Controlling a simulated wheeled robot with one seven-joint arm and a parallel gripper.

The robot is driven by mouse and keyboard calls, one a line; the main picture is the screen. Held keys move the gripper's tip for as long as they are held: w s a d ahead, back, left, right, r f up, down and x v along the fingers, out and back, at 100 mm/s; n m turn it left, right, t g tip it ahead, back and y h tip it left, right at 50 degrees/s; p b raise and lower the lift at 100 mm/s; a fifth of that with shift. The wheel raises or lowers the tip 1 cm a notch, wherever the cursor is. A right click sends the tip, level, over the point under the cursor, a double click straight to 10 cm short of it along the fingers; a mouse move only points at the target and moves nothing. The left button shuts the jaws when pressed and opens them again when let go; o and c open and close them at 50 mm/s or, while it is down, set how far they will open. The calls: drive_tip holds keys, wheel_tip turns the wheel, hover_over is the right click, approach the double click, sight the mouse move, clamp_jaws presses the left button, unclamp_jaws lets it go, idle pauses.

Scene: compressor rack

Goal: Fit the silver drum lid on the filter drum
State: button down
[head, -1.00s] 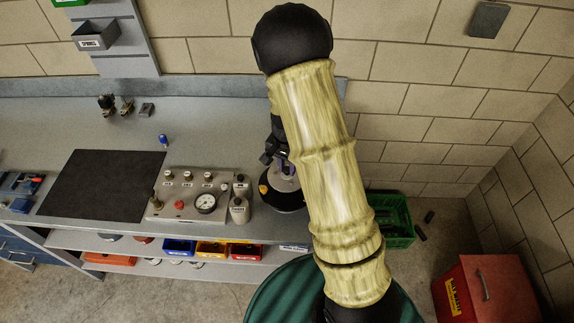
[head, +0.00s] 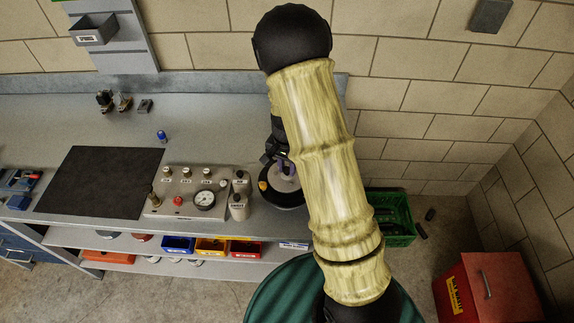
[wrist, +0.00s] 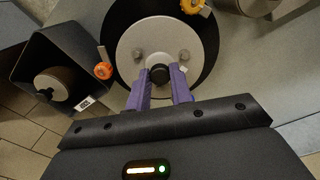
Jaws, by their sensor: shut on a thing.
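The silver drum lid (wrist: 134,47) is a round disc with two bolt heads and a black centre knob (wrist: 160,75). My gripper (wrist: 160,88) has purple fingers, shut on that knob. The lid lies within the outline of the black filter drum (wrist: 205,45), whose dark rim shows around it; I cannot tell whether it is seated or just above. Orange clamp knobs (wrist: 103,71) sit at the drum's edge. In the head view the lid (head: 287,184) and drum (head: 284,202) are at the bench's right end, partly hidden by my arm, with my gripper (head: 283,163) over them.
A black mat (head: 100,182) lies farther left. A dark open box (wrist: 35,65) holding a cylinder shows in the wrist view. A green crate (head: 400,240) is on the floor at right.

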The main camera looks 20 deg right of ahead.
drive_tip(key=shift+f+b, duration=0.3)
drive_tip(key=shift+f, duration=0.35)
drive_tip(key=shift+f, duration=0.4)
idle(0.5)
idle(0.5)
drive_tip(key=c, duration=0.8)
unclamp_jaws()
drive_tip(key=shift+o, duration=0.2)
drive_tip(key=shift+r, duration=0.1)
drive_tip(key=shift+r+p, duration=2.9)
drive_tip(key=shift+r, duration=0.5)
